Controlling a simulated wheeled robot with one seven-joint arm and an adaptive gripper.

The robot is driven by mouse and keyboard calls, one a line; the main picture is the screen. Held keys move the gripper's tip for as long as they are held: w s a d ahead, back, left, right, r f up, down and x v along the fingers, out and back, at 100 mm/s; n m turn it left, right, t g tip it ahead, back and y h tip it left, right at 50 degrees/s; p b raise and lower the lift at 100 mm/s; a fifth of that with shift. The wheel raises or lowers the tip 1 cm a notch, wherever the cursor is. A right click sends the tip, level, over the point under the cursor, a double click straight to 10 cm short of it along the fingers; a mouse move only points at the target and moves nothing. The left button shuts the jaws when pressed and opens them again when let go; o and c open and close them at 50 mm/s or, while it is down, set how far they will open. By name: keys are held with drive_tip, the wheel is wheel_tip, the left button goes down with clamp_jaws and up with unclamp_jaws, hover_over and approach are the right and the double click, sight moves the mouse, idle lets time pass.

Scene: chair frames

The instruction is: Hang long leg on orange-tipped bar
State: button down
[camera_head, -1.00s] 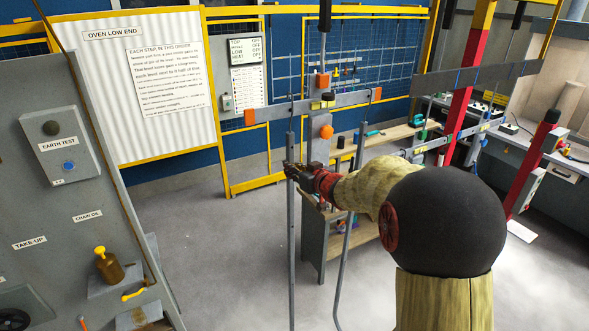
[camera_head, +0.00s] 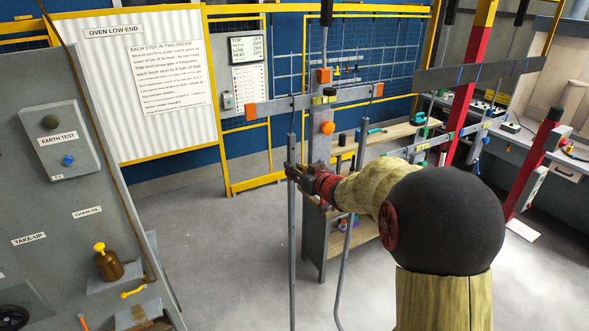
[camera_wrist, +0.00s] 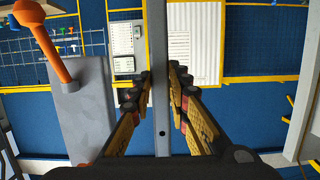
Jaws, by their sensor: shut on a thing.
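The orange-tipped bar (camera_head: 350,96) is a grey crosspiece with orange ends, on a grey post at centre. The long leg (camera_head: 292,245) is a grey upright tube below the bar's left half. A thin dark wire rises from its top to the bar's height; I cannot tell whether it touches the bar. A second grey tube (camera_head: 341,270), bent at its foot, stands to the right. My gripper (camera_head: 293,172) is shut on the long leg near its top. In the wrist view the leg (camera_wrist: 161,90) runs upright between my fingers (camera_wrist: 161,100), with a small hole showing.
An orange knob (camera_head: 327,128) sticks out from the post below the bar; it shows large at left in the wrist view (camera_wrist: 40,40). A shelf bench (camera_head: 342,245) stands behind the tubes. A grey machine panel (camera_head: 40,200) fills the left. Open floor lies between.

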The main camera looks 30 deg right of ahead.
drive_tip(key=c, duration=1.6)
unclamp_jaws()
drive_tip(key=shift+f, duration=0.15)
drive_tip(key=p+v, duration=0.3)
drive_tip(key=v, duration=0.5)
idle(0.4)
